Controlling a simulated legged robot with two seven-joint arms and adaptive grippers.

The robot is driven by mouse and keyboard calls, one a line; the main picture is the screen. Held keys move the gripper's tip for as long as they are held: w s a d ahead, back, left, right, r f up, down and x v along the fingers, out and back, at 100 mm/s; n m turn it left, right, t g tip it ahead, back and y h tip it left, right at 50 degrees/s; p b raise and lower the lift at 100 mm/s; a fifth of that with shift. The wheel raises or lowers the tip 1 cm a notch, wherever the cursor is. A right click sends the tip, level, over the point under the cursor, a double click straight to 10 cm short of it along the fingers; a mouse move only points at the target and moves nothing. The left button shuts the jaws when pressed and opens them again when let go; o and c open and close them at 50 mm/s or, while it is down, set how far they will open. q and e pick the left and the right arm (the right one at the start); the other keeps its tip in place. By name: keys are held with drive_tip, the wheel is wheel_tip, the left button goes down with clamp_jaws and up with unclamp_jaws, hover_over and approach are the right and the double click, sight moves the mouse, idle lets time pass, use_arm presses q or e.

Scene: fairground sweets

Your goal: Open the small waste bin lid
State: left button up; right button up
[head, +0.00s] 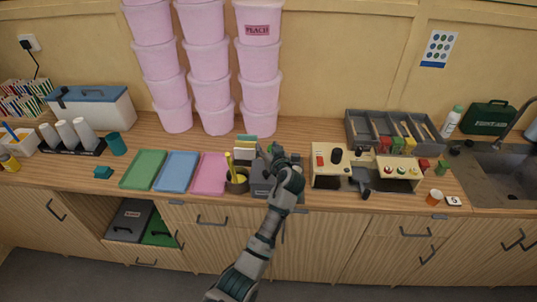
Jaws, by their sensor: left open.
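A small dark grey box (262,188), which looks like the small waste bin, stands on the counter near its front edge, left of the cream machine. My left gripper (270,155) is open, over and just behind the box's right part. My gripper and wrist hide much of the box's top, so I cannot tell whether its lid is raised or whether the fingers touch it. My right gripper is not in view.
A dark cup (237,185) with yellow utensils stands close left of the box. The cream machine (330,168) is close on the right. Stacked pink tubs (259,90) stand behind. Pink (209,173), blue (177,171) and green (144,169) trays lie to the left.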

use_arm(q)
wheel_tip(320, 180, up, 6)
drive_tip(key=shift+w+d+r, duration=0.15)
drive_tip(key=shift+r, duration=0.1)
idle(0.4)
